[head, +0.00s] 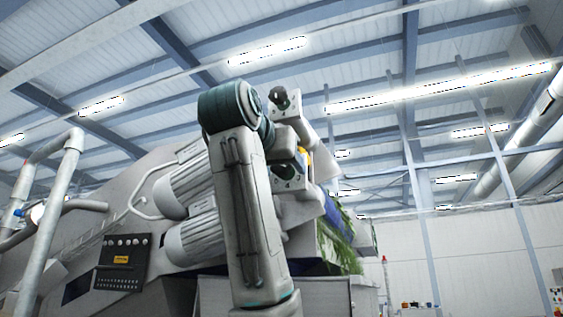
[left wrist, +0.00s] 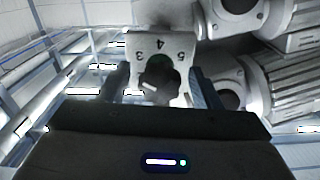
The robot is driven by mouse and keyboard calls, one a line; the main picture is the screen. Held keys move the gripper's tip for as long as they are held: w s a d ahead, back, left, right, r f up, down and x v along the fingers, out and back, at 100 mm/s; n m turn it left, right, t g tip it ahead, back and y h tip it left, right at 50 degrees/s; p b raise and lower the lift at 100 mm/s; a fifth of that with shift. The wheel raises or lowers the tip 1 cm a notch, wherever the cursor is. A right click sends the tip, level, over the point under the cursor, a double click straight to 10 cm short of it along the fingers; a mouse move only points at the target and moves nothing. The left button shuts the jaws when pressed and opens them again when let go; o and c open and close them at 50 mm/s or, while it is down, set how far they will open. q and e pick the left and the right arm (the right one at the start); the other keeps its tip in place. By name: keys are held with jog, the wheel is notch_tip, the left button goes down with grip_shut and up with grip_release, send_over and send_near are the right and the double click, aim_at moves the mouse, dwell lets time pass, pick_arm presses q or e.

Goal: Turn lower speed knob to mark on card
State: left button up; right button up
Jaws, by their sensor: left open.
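The lower speed knob (head: 287,172) is dark and sits on a pale plate with a 4 on it, just right of my raised left arm in the head view. In the left wrist view the knob (left wrist: 158,74) shows in front of its pale dial plate (left wrist: 160,43), whose figures 3, 4 and 5 appear upside down. My left gripper (left wrist: 162,88) is open, with one dark finger on each side of the knob in the picture. I cannot tell whether the fingers touch it. Another dark knob (head: 281,97) stands higher up. I cannot make out the card. My right gripper is not in view.
Ribbed grey motors (head: 186,188) stand left of my arm and also show at the right in the wrist view (left wrist: 286,88). A black panel (head: 123,262) with an orange label is at the lower left. Pale pipes (head: 50,210) rise at far left. Green leaves (head: 342,243) hang at right.

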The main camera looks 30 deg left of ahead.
pick_arm(q)
jog(key=shift+w, duration=0.2)
pick_arm(e)
jog(key=shift+s, duration=0.35)
pick_arm(q)
jog(key=c, duration=1)
pick_arm(e)
jog(key=shift+f, duration=0.1)
